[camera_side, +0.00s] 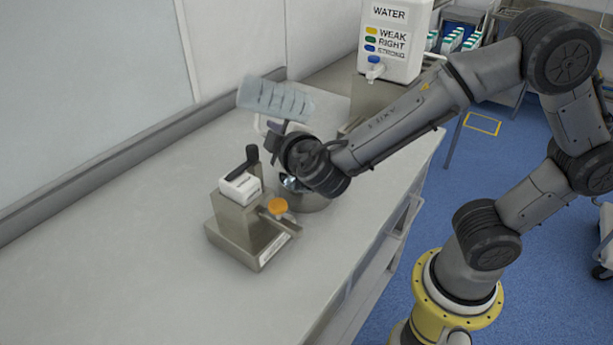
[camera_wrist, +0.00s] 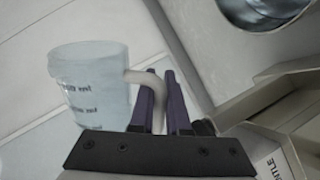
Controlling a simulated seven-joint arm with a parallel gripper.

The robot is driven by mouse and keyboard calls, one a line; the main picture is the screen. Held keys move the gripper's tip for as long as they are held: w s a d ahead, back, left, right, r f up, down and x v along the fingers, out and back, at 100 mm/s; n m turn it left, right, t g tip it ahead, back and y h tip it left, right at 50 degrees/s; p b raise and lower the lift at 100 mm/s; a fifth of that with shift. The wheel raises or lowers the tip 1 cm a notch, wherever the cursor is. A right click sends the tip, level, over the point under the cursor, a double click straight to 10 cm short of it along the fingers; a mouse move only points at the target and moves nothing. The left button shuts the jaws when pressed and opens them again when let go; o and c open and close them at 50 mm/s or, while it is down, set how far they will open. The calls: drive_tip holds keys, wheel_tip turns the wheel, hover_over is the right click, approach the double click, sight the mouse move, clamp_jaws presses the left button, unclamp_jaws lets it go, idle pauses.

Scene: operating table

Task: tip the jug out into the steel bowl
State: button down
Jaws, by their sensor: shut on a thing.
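The clear, pale-blue jug (camera_side: 275,98) is held up above the counter, tilted well over in the side view. In the wrist view the jug (camera_wrist: 92,85) shows dark printed marks and a pale handle (camera_wrist: 152,88). My gripper (camera_wrist: 162,92) is shut on this handle with its purple fingers; it also shows in the side view (camera_side: 277,140). The steel bowl (camera_side: 312,201) stands on the counter below my wrist, mostly hidden by it. Part of its round shiny inside shows at the wrist view's top right (camera_wrist: 265,10). I cannot tell whether liquid is in the jug or bowl.
A metal stand (camera_side: 240,228) with a black lever, white block and orange knob is close to the bowl's left. A white water tank (camera_side: 393,45) with a blue tap stands behind. A wall runs along the counter's left; the front counter (camera_side: 160,285) is clear.

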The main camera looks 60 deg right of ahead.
drive_tip(key=shift+f+m+t+y+p, duration=0.3)
drive_tip(key=shift+f+m+t+p, duration=0.35)
drive_tip(key=shift+m, duration=0.55)
idle(0.9)
drive_tip(key=shift+f, duration=0.1)
drive_tip(key=shift+f+m+p, duration=0.35)
drive_tip(key=shift+f+m, duration=0.15)
drive_tip(key=shift+f, duration=0.6)
idle(0.4)
wheel_tip(320, 180, up, 3)
drive_tip(key=shift+a+f+n+g, duration=0.1)
drive_tip(key=shift+n+g, duration=0.25)
drive_tip(key=shift+n, duration=0.55)
